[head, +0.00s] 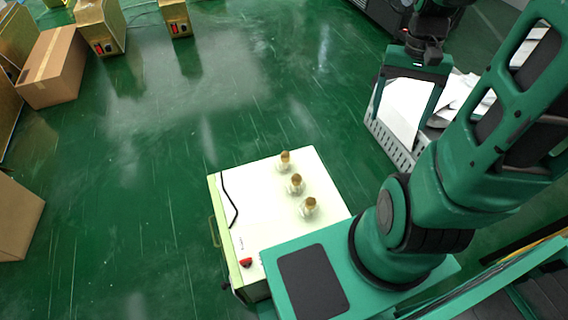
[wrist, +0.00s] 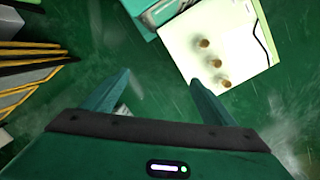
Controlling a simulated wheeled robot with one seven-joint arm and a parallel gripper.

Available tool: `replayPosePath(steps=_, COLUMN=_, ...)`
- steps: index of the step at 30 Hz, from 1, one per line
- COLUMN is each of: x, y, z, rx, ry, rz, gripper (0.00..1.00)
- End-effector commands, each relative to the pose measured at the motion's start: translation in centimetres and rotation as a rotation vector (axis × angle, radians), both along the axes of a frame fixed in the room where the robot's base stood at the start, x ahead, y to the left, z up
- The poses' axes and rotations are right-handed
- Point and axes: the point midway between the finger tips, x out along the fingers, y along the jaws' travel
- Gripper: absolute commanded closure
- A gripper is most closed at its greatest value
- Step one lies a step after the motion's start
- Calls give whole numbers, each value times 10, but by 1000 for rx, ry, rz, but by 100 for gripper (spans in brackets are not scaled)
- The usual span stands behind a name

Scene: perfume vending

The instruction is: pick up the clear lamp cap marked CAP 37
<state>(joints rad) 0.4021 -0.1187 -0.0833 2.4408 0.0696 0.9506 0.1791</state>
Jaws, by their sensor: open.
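Three small clear lamp caps with gold-brown tops stand in a row on a white-topped cabinet (head: 262,215): a far one (head: 285,161), a middle one (head: 296,184) and a near one (head: 309,207). They also show in the wrist view, at the upper right, on the white top (wrist: 250,30). No marking is readable, so I cannot tell which is CAP 37. My gripper (head: 398,125) is open and empty, up and to the right of the cabinet in the head view. In the wrist view its fingers (wrist: 160,78) are spread, with the caps beyond the right one.
A grey crate (head: 388,142) with white papers lies behind my gripper. A black cable (head: 228,200) and a red switch (head: 246,262) are on the cabinet top. Cardboard boxes (head: 55,68) and gold machines (head: 101,28) stand at the far left. Green floor between is clear.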

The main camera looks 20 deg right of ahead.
Motion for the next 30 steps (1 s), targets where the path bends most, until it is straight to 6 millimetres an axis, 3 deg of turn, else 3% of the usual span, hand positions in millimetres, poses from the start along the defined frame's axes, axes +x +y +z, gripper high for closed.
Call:
replayPosePath(steps=14, x=70, y=-15, z=-116, rx=150, ry=122, rz=-186, gripper=21)
replayPosePath(steps=23, x=99, y=-6, z=-201, rx=303, ry=168, rz=-333, gripper=21)
replayPosePath(steps=30, x=119, y=13, z=-267, rx=456, ry=194, rz=-474, gripper=21)
